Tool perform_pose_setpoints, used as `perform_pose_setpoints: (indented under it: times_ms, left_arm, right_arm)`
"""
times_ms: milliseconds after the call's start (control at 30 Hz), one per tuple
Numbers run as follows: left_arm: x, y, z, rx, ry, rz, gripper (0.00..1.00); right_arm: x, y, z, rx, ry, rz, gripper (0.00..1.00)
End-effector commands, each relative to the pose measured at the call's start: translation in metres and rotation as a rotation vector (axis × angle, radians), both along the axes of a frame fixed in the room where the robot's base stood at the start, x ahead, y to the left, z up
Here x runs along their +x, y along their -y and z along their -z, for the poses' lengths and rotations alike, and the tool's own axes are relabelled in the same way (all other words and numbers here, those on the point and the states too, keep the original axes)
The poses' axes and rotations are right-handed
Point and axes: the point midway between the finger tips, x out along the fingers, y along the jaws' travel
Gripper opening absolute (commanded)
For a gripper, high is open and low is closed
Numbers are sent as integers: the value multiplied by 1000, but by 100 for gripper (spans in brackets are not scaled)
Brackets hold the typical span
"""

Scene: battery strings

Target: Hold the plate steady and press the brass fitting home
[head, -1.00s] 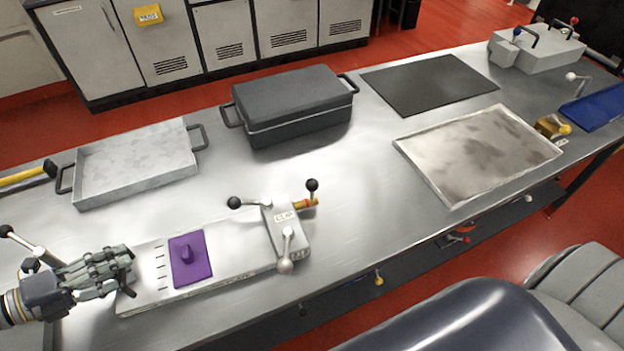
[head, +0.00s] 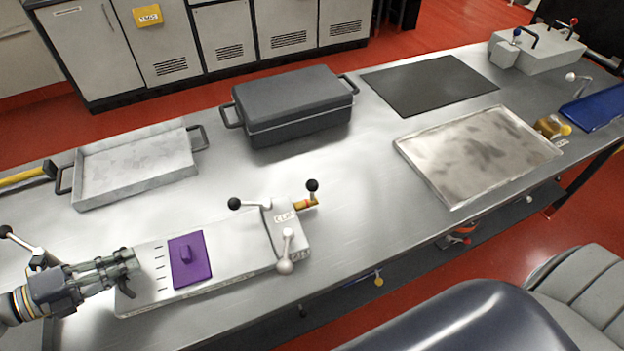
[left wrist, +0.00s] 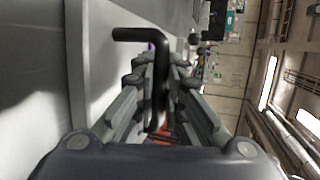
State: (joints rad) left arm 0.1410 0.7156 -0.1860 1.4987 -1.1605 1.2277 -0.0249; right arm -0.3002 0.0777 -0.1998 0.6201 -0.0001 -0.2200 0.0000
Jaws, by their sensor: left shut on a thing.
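The pale metal plate (head: 222,262) lies at the front left of the bench, with a purple knobbed pad (head: 190,261) and a row of short dark marks on it. My left gripper (head: 131,263) is at the plate's left end, shut on a black bent handle (left wrist: 140,35) that runs between its fingers in the left wrist view. A brass-coloured piece with a red band (head: 305,203) sticks out of the clamp block at the plate's right end. Another brass-coloured fitting (head: 547,127) sits at the bench's far right. I cannot tell which is the task's fitting. My right gripper is not in view.
The clamp block (head: 287,232) has ball-ended levers. A grey open tray (head: 75,190), a dark lidded box (head: 290,100), a black mat (head: 430,84) and a stained shallow tray (head: 428,185) stand on the bench. The bench middle is clear.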

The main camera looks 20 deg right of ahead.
Motion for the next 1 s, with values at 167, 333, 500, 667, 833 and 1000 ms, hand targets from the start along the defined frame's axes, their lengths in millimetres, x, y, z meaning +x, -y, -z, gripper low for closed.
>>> perform_pose_setpoints:
  times_ms: [167,333,500,667,833,1000]
  left_arm:
    - [0,0,0,1,0,0,0]
    - [1,0,-4,-9,4,-2,0]
    - [1,0,-1,-5,4,-2,0]
    - [1,0,2,-4,3,-2,0]
    - [0,0,3,-3,1,-2,0]
    - [0,0,4,-3,-1,-1,0]
  right_arm:
    - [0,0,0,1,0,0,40]
    - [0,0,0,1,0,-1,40]
    - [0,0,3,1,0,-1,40]
    - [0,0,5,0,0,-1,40]
    - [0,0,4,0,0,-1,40]
    - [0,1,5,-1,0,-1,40]
